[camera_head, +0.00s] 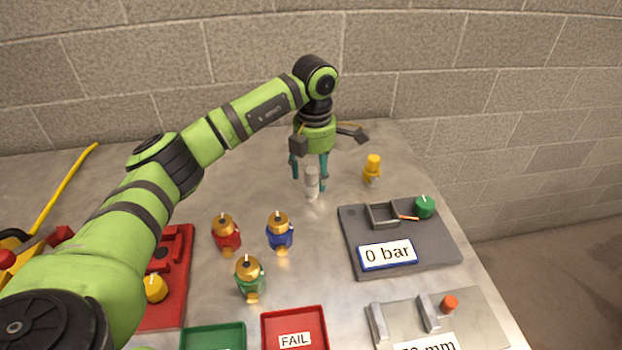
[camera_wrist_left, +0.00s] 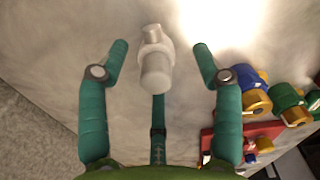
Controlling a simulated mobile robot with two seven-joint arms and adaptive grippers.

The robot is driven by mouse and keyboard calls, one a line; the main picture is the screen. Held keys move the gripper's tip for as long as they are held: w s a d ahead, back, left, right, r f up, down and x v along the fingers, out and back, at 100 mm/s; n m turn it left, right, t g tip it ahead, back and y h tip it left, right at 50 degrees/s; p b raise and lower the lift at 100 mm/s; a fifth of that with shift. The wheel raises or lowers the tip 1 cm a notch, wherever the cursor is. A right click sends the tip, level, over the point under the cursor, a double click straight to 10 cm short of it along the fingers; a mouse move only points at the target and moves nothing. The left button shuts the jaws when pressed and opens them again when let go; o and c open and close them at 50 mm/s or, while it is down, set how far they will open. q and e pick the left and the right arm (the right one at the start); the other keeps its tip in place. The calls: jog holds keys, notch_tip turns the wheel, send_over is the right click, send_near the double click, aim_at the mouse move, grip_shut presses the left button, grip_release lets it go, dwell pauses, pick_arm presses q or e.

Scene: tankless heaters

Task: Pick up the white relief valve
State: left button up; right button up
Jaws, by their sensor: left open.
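The white relief valve (camera_head: 311,183) stands on the metal table below my left gripper in the head view. It also shows in the left wrist view (camera_wrist_left: 155,62), between the spread teal fingers. My left gripper (camera_head: 311,176) points down over it from behind and is open. In the wrist view (camera_wrist_left: 160,62) a gap shows between the valve and the left and right fingers. A third finger is low in the middle, close to the valve's lower end; I cannot tell if it touches. My right gripper is not in view.
A yellow valve (camera_head: 372,168) stands to the right. Red (camera_head: 226,235), blue (camera_head: 280,233) and green (camera_head: 250,279) valves stand nearer. A grey 0 bar gauge block (camera_head: 425,262) lies at right, with a red FAIL tray (camera_head: 272,332) in front. A block wall (camera_head: 430,60) is behind.

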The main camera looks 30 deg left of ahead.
aim_at(312, 183)
pick_arm(q)
jog(key=f, duration=0.1)
jog(key=f+p, duration=0.1)
jog(key=f, duration=0.2)
jog(key=shift+a+f, duration=0.3)
grip_shut()
jog(key=shift+w+r, duration=0.1)
jog(key=shift+r, duration=0.05)
